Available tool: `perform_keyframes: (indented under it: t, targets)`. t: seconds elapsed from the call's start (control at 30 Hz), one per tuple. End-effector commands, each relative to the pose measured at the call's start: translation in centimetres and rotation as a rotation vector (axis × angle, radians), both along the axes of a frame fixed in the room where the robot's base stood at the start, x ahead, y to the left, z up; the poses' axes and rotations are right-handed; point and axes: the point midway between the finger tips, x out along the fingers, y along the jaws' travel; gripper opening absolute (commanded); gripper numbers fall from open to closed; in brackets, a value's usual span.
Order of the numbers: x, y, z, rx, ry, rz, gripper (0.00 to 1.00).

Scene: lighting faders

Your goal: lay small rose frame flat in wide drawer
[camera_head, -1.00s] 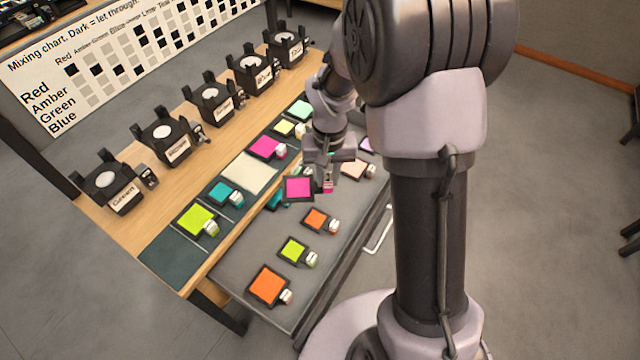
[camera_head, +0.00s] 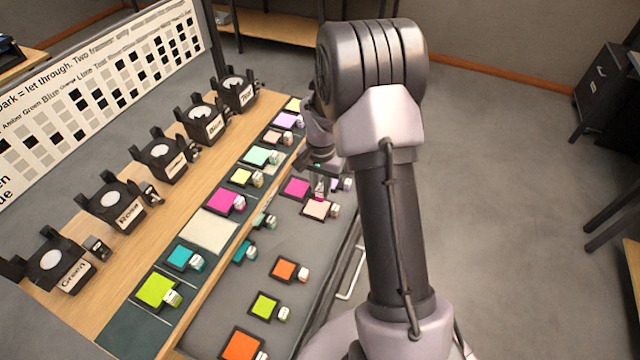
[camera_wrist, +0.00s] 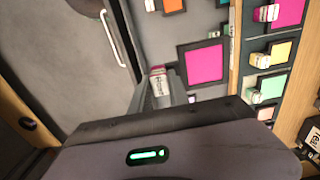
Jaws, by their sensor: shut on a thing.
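My gripper (camera_head: 320,184) is shut on the label tab of the small rose frame (camera_head: 297,187), a magenta square with a dark border. In the wrist view the frame (camera_wrist: 205,63) shows face-on beside the fingers, with its white tab (camera_wrist: 158,82) between them. The frame is over the far part of the open wide grey drawer (camera_head: 220,312), beyond a pale pink frame (camera_head: 316,209). I cannot tell how high it is above the drawer floor. The arm hides part of the drawer's far end.
Orange (camera_head: 285,270), lime (camera_head: 265,306) and teal (camera_head: 243,250) frames lie in the drawer. A larger magenta frame (camera_head: 226,200) lies on the table's dark strip among several others. Black lamp holders (camera_head: 119,206) line the table. The drawer handle (camera_head: 351,276) faces the open floor.

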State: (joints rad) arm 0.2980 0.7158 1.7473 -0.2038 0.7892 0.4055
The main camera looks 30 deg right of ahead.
Motion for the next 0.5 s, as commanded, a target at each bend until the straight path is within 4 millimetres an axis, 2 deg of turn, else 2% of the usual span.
perform_keyframes:
  t: [0.03,0.5]
  targets:
    - [0.0,0.0,-1.1,0.0,0.0,0.0,0.0]
    - [0.0,0.0,-7.8,0.0,0.0,0.002,0.0]
